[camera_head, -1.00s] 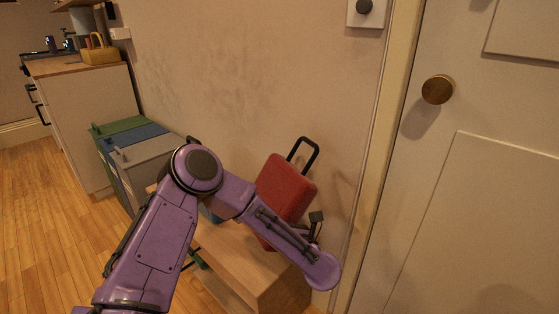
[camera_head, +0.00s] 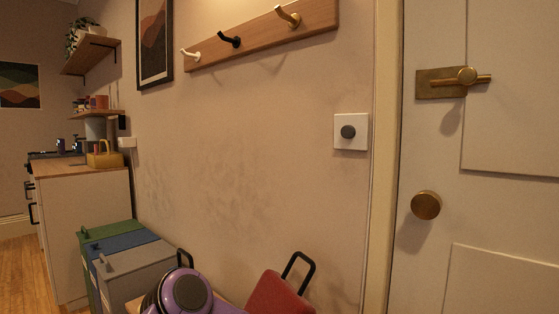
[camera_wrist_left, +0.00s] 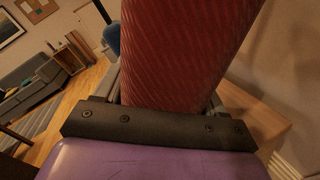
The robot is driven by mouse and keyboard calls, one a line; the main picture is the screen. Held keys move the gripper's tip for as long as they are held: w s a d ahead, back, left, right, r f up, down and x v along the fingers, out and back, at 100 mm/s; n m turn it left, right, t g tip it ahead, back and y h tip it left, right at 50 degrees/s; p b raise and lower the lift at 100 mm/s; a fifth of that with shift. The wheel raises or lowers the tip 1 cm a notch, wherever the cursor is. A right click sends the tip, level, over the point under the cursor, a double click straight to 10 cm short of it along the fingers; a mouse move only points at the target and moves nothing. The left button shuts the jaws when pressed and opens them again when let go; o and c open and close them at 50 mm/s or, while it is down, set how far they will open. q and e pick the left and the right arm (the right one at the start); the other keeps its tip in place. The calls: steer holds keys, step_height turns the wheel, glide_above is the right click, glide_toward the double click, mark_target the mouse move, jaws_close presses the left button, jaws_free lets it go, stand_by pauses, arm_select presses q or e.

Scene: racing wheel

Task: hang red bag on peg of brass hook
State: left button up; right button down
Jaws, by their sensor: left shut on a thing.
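The red bag (camera_head: 278,296) with its upright black loop handle (camera_head: 299,270) shows at the bottom of the head view, near the wall. Its lower part is cut off there. In the left wrist view my left gripper (camera_wrist_left: 164,98) is shut on the red bag (camera_wrist_left: 187,50), its fingers on either side of the ribbed red body. The brass hook (camera_head: 288,16) is the rightmost on a wooden rail (camera_head: 262,36), high on the wall above the bag. Its peg is bare. My right gripper is in neither view.
A black hook (camera_head: 230,39) and a white hook (camera_head: 191,54) share the rail. A switch plate (camera_head: 350,132) is on the wall between rail and bag. The white door (camera_head: 500,220) is at right; bins (camera_head: 130,265) stand at left.

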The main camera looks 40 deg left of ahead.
arm_select(q)
steer(key=shift+r, duration=0.1)
step_height(320, 180, up, 62)
steer(key=a+n+g+p, duration=0.25)
steer(key=n+p, duration=0.35)
steer(key=p, duration=2.4)
steer(key=w+f+n+t+p, duration=0.1)
steer(key=w+p, duration=0.3)
steer(key=w, duration=0.8)
steer(key=shift+d+f+n+y, duration=0.3)
steer(key=shift+f+n, duration=0.1)
steer(key=shift+f, duration=0.35)
steer(key=shift+r, duration=0.1)
